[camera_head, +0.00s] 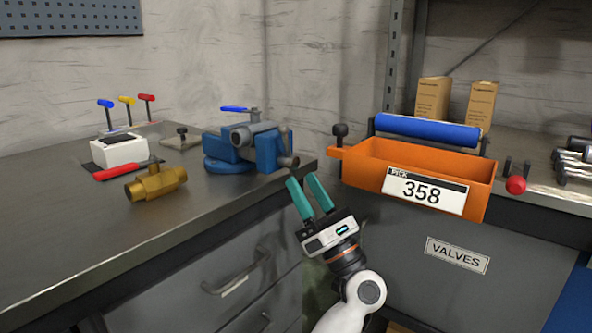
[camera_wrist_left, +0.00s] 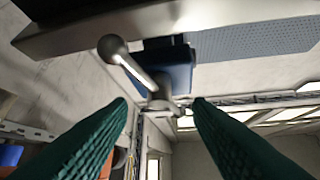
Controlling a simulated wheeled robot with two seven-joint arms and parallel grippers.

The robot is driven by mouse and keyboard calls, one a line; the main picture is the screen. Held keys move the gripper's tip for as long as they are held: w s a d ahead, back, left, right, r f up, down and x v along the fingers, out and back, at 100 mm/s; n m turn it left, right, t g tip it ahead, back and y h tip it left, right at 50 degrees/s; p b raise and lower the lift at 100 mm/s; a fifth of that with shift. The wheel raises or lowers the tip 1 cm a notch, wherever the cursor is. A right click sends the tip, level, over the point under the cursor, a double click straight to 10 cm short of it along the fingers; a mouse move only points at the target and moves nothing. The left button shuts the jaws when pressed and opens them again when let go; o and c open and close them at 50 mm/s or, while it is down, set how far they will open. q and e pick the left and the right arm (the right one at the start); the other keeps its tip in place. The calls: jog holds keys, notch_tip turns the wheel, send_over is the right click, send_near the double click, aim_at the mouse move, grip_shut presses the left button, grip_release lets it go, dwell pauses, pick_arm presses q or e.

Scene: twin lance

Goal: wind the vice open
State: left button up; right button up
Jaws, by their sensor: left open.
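The blue vice (camera_head: 268,150) stands at the right front corner of the left bench. A grey fitting (camera_head: 250,132) with a blue lever (camera_head: 234,109) sits at its jaws; how tightly it is held I cannot tell. My left gripper (camera_head: 305,182) is open and empty, with teal fingers pointing up toward the vice's screw end, just below and right of it. In the left wrist view, the vice's grey handle bar (camera_wrist_left: 138,70) with a ball end (camera_wrist_left: 112,46) lies ahead of the open fingers (camera_wrist_left: 159,105), apparently apart from them. My right gripper is out of view.
An orange bin (camera_head: 370,168) marked 358 stands close right of the gripper, with a blue roll (camera_head: 428,131) behind it. A brass valve (camera_head: 156,183) and a white block (camera_head: 119,151) lie left on the bench. The bench front is clear.

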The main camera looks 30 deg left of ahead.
aim_at(295, 169)
pick_arm(q)
jog(key=shift+x, duration=2.4)
grip_shut()
